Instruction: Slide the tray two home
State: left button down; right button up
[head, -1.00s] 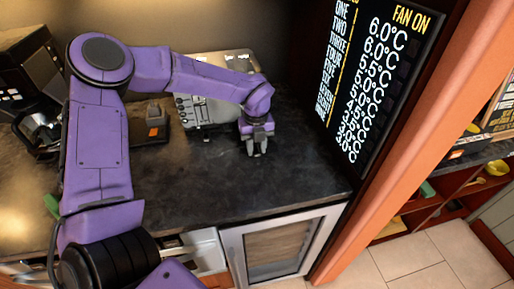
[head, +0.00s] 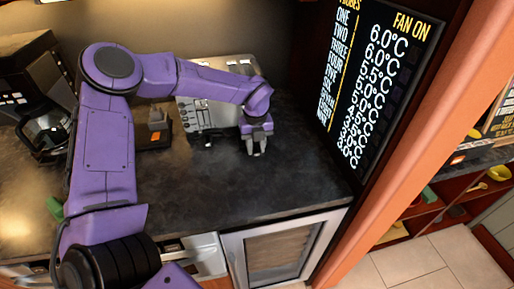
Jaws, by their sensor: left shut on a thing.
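My left gripper (head: 257,150) points down over the dark counter, just right of the front of a silver appliance (head: 217,97). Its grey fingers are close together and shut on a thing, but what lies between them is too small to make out. My purple left arm crosses in front of the appliance and hides part of it. I cannot pick out tray two for certain in this view. My right gripper is not in view.
The dark counter (head: 200,188) is bare in front of the gripper. A coffee maker (head: 45,130) stands at the left. A glass-fronted cabinet (head: 280,252) is under the counter. A tall black temperature display (head: 385,80) and an orange post (head: 415,130) bound the right.

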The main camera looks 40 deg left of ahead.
pick_arm(q)
jog(key=shift+w+a, duration=0.2)
jog(key=c, duration=0.7)
grip_release()
jog(key=shift+c, duration=0.2)
jog(key=shift+d, duration=0.1)
jog(key=shift+s+d+r, duration=0.2)
jog(key=shift+s+d, duration=0.05)
jog(key=shift+d, duration=0.3)
jog(key=shift+s+d+r, duration=0.15)
jog(key=shift+s+d, duration=0.1)
jog(key=shift+d, duration=0.3)
jog(key=shift+s+d+r, duration=0.3)
jog(key=shift+s+d, duration=0.45)
jog(key=shift+d, duration=0.1)
jog(key=shift+s+d+r, duration=0.35)
jog(key=shift+s+d, duration=0.35)
jog(key=shift+d, duration=0.15)
jog(key=shift+s+d+r, duration=0.3)
jog(key=shift+s+d, duration=0.45)
jog(key=shift+d, duration=0.1)
